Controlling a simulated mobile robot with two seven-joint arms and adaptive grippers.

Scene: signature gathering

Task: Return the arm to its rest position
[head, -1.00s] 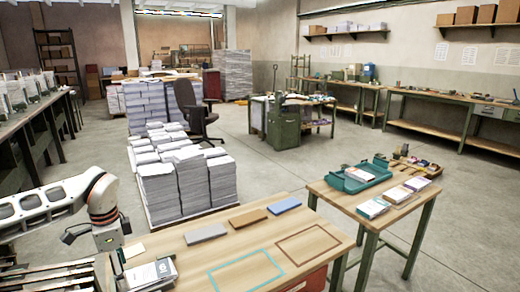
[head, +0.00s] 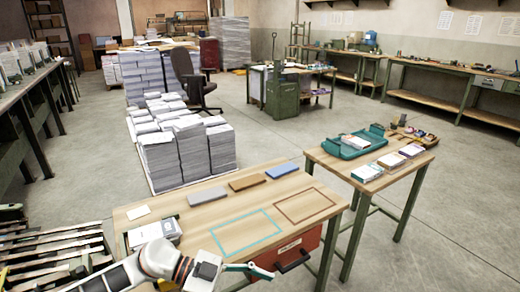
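My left arm comes in from the bottom left, low in front of the near edge of the wooden worktable (head: 180,218). My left gripper (head: 256,270) is at its end, small and seen from the side, beside the red drawer (head: 298,243) in the picture. A small stack of printed sheets or booklets (head: 155,232) lies at the table's left end, partly hidden by the arm. My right gripper is not in view.
Grey (head: 207,196), brown (head: 247,182) and blue (head: 282,170) flat blocks lie along the table's back edge. Teal (head: 246,232) and brown (head: 304,205) outlines are bare. A second table to the right holds a teal tray (head: 354,147) and booklets. Wooden pallets (head: 55,250) lie bottom left.

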